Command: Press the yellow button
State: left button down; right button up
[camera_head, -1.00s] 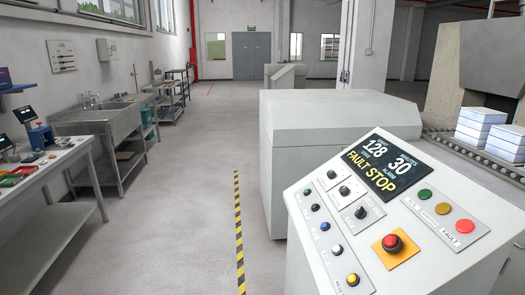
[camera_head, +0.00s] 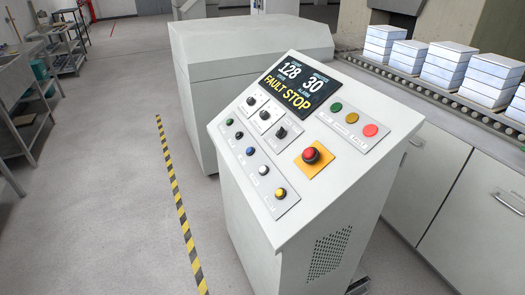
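The yellow button (camera_head: 280,193) is the lowest in a slanted row of small buttons along the left side of the sloped control panel (camera_head: 310,185). A white button (camera_head: 264,170) and a blue button (camera_head: 250,151) sit above it in the same row. A round yellow lamp or button (camera_head: 352,117) also shows at the upper right, between a green and a red one. A red mushroom button (camera_head: 311,155) stands on an orange plate to the right of the yellow button. The screen (camera_head: 300,83) reads "FAULT STOP". Neither gripper is in view.
A conveyor (camera_head: 428,92) with stacks of white blocks (camera_head: 454,64) runs behind and right of the console. A large grey cabinet (camera_head: 235,60) stands behind it. The floor left of the console is clear, with a yellow-black stripe (camera_head: 180,205).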

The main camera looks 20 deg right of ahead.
aim_at(280, 192)
jog(key=j+z, duration=0.1)
jog(key=z, duration=0.35)
jog(key=i+j+z, duration=0.1)
jog(key=z, duration=0.35)
jog(key=j+z, duration=0.15)
jog(key=z, duration=0.3)
jog(key=j+z, duration=0.15)
jog(key=z, duration=0.35)
jog(key=j+z, duration=0.15)
jog(key=j, duration=0.3)
jog(key=k+j+z, duration=0.2)
jog(key=j, duration=0.2)
jog(key=j+z, duration=0.15)
jog(key=j, duration=0.3)
jog(key=k+j+z, duration=0.15)
jog(key=j, duration=0.2)
jog(key=k+j+z, duration=0.2)
jog(key=j, duration=0.2)
jog(key=k+j+z, duration=0.15)
jog(key=j, duration=0.25)
jog(key=k+j, duration=0.1)
jog(key=j, duration=0.2)
jog(key=k+j, duration=0.1)
jog(key=j, duration=0.15)
